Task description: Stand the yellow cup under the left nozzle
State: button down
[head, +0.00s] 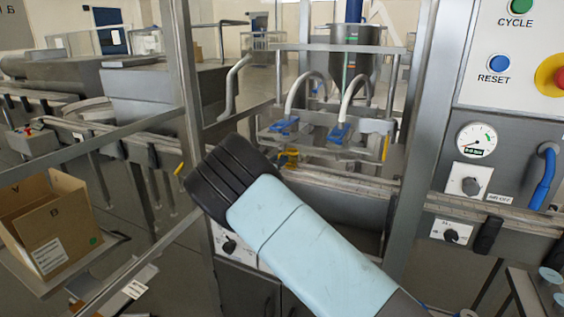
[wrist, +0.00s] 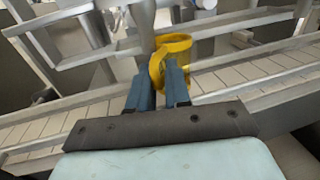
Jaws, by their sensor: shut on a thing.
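The yellow cup (wrist: 176,42) is in my gripper (wrist: 158,88), whose blue fingers close around its handle side in the wrist view. In the head view the yellow cup (head: 290,158) is a small patch beyond the black end of my arm, mostly hidden. The left nozzle (head: 284,126) has a blue head under a white hose. The cup appears just below it in the picture; how far apart in depth I cannot tell. The right nozzle (head: 340,132) is similar.
A slatted conveyor (wrist: 220,85) with metal rails runs behind the cup. A steel post (head: 187,70) stands left of the nozzles. The hopper (head: 352,65) is above them. A cardboard box (head: 50,228) is at left, and a control panel (head: 495,150) at right.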

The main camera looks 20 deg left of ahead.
jog(key=shift+s+a+f, duration=0.2)
jog(key=shift+a+f, duration=0.3)
jog(key=shift+s+a+f, duration=0.15)
jog(key=shift+a+f, duration=0.3)
jog(key=shift+a, duration=0.05)
dwell(0.8)
jog(key=c, duration=1.1)
grip_release()
jog(key=shift+r, duration=0.1)
jog(key=shift+s, duration=0.1)
jog(key=v, duration=1.3)
jog(key=shift+s+a, duration=0.15)
jog(key=shift+s, duration=0.15)
